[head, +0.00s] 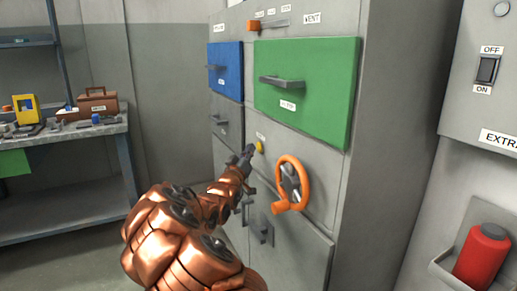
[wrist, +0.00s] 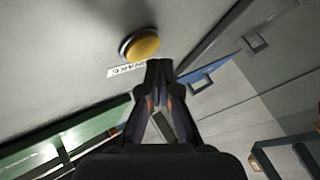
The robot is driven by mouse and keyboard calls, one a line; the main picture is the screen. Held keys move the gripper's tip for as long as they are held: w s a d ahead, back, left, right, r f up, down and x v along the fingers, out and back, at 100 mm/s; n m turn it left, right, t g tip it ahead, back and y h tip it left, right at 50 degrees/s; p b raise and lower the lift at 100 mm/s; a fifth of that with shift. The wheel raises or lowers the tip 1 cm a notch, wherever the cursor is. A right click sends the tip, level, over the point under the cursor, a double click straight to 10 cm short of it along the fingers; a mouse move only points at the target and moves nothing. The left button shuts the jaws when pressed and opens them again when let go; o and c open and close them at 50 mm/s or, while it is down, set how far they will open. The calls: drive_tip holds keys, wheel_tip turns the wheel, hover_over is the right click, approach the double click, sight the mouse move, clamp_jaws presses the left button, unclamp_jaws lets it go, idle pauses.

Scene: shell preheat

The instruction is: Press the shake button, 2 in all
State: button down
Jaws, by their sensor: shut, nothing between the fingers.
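The shake button is a yellow round button (head: 259,147) on the grey cabinet front, left of the orange handwheel. It also shows in the wrist view as a yellow dome (wrist: 143,45) in a dark ring, with a white label (wrist: 126,70) beside it that reads as SHAKE. My gripper (head: 248,152) is shut and empty, its fingertips close to the button in the head view. In the wrist view the closed fingertips (wrist: 159,66) lie just below the button in the picture. A gap shows there, and I cannot tell the exact distance to the button.
An orange handwheel (head: 293,184) sticks out right of the button. A green drawer (head: 318,100) and a blue drawer (head: 226,75) with handles are above. An orange slider (head: 254,26) is on top. A wall panel switch (head: 487,70) and red cylinder (head: 481,256) stand right.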

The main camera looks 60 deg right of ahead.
drive_tip(key=shift+s+d, duration=0.2)
drive_tip(key=shift+d, duration=0.1)
drive_tip(key=shift+s+d+p, duration=0.25)
drive_tip(key=shift+d+p, duration=0.1)
drive_tip(key=shift+p, duration=0.1)
idle(0.8)
idle(0.4)
drive_tip(key=shift+w+a, duration=0.45)
drive_tip(key=shift+a, duration=0.25)
drive_tip(key=shift+w+a+p, duration=0.45)
drive_tip(key=shift+w+a, duration=0.25)
drive_tip(key=shift+a, duration=0.35)
drive_tip(key=shift+w+a+p, duration=0.45)
drive_tip(key=shift+w+a, duration=0.25)
drive_tip(key=shift+a, duration=0.35)
drive_tip(key=shift+r, duration=0.1)
idle(0.5)
